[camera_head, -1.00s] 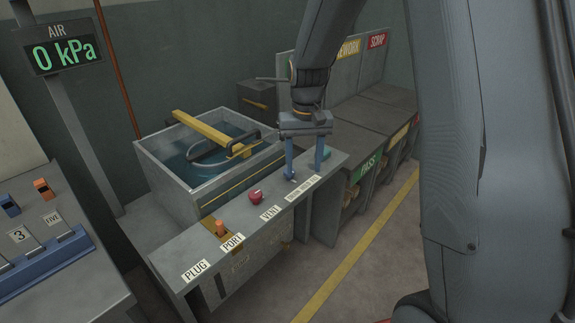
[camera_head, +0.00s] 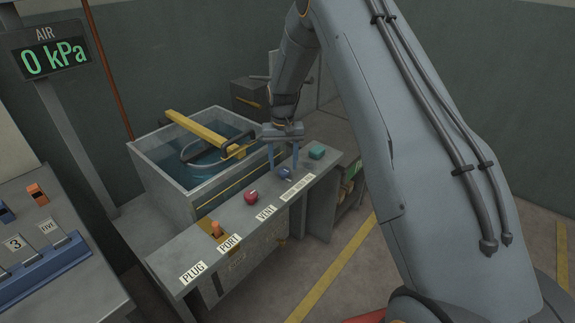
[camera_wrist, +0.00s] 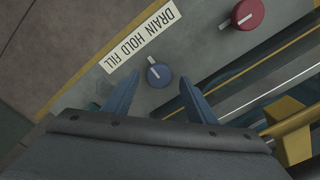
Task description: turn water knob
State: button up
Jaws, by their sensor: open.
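The water knob (camera_head: 285,173) is a small blue dial with a pale pointer bar on the grey bench top (camera_head: 236,213). In the wrist view the blue knob (camera_wrist: 159,73) sits beside a white label (camera_wrist: 139,37) reading DRAIN HOLD FILL. My gripper (camera_head: 282,170) is open and points down above the bench at the knob. In the wrist view its two blue fingers (camera_wrist: 158,88) lie either side of and a little short of the knob in the picture. I cannot tell how high the fingertips are above the bench.
A red knob (camera_head: 251,196) stands left of the blue one, by the VENT label. A teal block (camera_head: 317,151) is just right of my gripper. A water tank (camera_head: 160,160) with a yellow bar (camera_head: 196,128) lies behind. An orange plug (camera_head: 215,227) stands further left.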

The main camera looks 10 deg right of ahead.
jog(key=shift+f, duration=0.9)
jog(key=shift+c, duration=0.4)
